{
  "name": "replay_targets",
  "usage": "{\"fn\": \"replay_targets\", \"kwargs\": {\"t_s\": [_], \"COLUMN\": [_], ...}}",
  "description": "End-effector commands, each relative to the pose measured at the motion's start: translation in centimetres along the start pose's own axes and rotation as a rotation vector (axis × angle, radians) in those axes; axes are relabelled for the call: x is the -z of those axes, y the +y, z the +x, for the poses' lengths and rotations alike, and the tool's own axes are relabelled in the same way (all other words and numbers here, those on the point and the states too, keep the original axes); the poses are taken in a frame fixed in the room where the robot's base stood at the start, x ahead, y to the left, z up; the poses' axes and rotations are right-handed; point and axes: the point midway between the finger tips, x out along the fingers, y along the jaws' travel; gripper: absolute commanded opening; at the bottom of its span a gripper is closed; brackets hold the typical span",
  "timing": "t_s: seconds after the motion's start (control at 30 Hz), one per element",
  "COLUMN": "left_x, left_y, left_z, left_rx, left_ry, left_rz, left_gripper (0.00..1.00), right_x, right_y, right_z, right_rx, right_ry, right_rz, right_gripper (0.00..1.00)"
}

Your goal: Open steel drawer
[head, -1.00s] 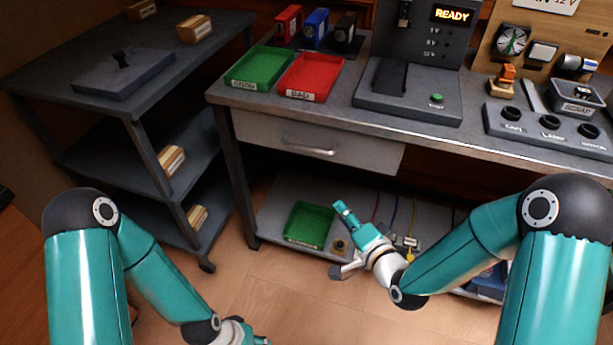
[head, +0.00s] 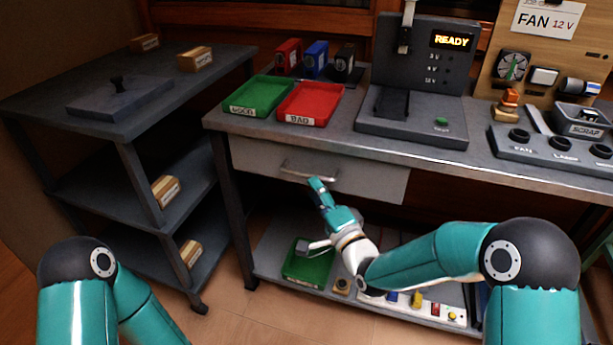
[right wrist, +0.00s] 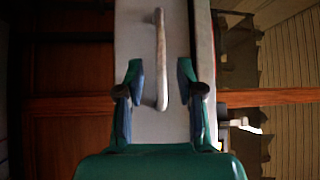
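The steel drawer (head: 360,181) is a grey front under the workbench top, and it looks shut. My right gripper (head: 312,212) is just below and in front of the handle. In the right wrist view the handle (right wrist: 161,60) stands lengthwise, its near end between the two spread fingers of my right gripper (right wrist: 162,85). Neither finger visibly touches it. My left gripper is out of the head view; only part of the left arm shows at the lower left.
The workbench (head: 225,122) holds a green tray (head: 259,94), a red tray (head: 311,103) and a tester (head: 412,128). A lower shelf (head: 266,243) carries another green tray (head: 308,265). A dark shelf cart (head: 60,118) stands at the left. Open floor lies in front.

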Motion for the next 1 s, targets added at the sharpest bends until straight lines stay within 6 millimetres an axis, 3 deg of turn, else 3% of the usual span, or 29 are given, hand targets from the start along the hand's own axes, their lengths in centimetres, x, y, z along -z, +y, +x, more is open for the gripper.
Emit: {"fn": "replay_targets", "kwargs": {"t_s": [0.1, 0.3, 0.73, 0.77, 1.0], "left_x": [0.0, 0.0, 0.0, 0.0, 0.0], "left_y": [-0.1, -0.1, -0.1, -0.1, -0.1], "left_z": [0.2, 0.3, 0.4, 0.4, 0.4], "left_rx": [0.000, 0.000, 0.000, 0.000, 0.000], "left_ry": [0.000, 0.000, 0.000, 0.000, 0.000], "left_rz": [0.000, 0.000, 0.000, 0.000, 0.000], "left_gripper": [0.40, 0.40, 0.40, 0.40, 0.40], "right_x": [-0.1, -0.1, 0.0, 0.0, 0.1], "right_y": [0.1, 0.1, 0.1, 0.1, 0.1], "right_z": [2.4, 5.0, 5.9, 5.9, 5.9], "right_rx": [0.002, 0.001, -0.001, -0.001, -0.001], "right_ry": [-0.001, -0.001, 0.000, 0.000, 0.001], "right_rz": [-0.001, 0.000, 0.000, 0.000, 0.000], "right_gripper": [0.37, 0.37, 0.37, 0.36, 0.00]}}
